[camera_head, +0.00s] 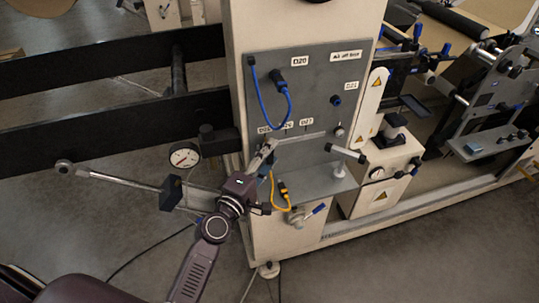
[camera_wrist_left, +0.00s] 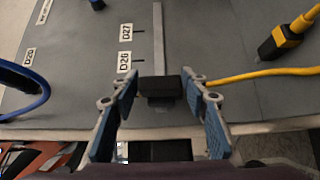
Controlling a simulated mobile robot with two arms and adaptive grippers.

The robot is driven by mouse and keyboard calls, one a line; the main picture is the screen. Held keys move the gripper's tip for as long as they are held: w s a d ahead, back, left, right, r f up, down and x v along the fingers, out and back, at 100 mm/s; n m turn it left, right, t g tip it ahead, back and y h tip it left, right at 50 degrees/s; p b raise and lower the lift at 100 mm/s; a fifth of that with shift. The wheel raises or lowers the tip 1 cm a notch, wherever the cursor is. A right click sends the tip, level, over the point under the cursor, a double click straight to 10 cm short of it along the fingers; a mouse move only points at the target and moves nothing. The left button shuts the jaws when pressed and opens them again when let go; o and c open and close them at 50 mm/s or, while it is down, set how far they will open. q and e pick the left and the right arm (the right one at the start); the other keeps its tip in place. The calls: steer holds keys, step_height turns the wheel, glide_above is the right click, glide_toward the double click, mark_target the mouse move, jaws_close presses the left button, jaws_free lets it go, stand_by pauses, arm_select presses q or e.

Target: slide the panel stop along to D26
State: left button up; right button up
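The panel stop (camera_wrist_left: 160,88) is a small black block on a thin grey rail (camera_wrist_left: 158,30) in the left wrist view. It sits at the near end of the rail, a little nearer me than the D26 label (camera_wrist_left: 124,62); the D27 label (camera_wrist_left: 126,33) is farther along. My left gripper (camera_wrist_left: 164,84) has its blue-padded fingers spread on both sides of the stop, with narrow gaps visible. In the head view my left gripper (camera_head: 266,152) is at the left end of the rail (camera_head: 300,136) and hides the stop. My right gripper is not in view.
A blue cable (camera_head: 270,107) loops on the grey panel (camera_head: 315,95) above the rail. A yellow cable (camera_head: 272,190) hangs close beside my gripper. A dial gauge (camera_head: 184,155) is to its left, and a black-tipped lever (camera_head: 345,152) to its right.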

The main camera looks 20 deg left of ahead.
arm_select(q)
jaws_close()
steer(key=w+d+p, duration=0.1)
steer(key=w+d, duration=0.2)
steer(key=d, duration=0.2)
steer(key=shift+w, duration=0.2)
steer(key=shift+o, duration=2.1)
jaws_free()
steer(key=shift+s, duration=0.1)
steer(key=s+a, duration=0.2)
steer(key=s, duration=0.9)
steer(key=shift+s+a, duration=0.15)
steer(key=shift+s, duration=0.2)
